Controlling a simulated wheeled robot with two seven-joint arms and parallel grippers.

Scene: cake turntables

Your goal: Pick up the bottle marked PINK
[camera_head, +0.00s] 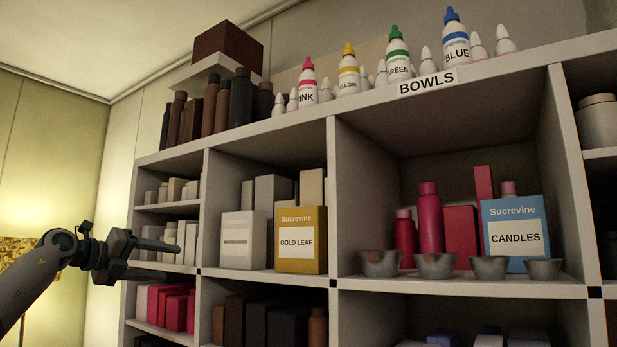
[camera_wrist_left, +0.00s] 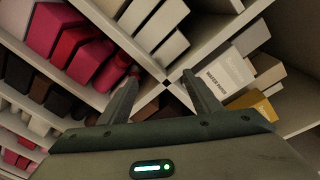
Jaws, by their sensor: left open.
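The bottle marked PINK (camera_head: 308,88) stands upright on top of the shelf unit, a white bottle with a pink cap and a label partly cut off, reading "INK". Small white nozzle-tipped pieces stand close by it. My left gripper (camera_head: 180,260) is open and empty in front of the left shelf column, well below and to the left of the bottle. In the left wrist view its two fingers (camera_wrist_left: 162,92) are spread, with shelf compartments beyond them. The bottle does not show in the left wrist view. My right gripper is not in view.
Bottles marked YELLOW (camera_head: 348,75), GREEN (camera_head: 398,62) and BLUE (camera_head: 456,48) stand to the right on the same top. Dark brown bottles (camera_head: 240,95) stand to the left. The gold leaf box (camera_head: 301,241) and metal bowls (camera_head: 436,265) sit in compartments below.

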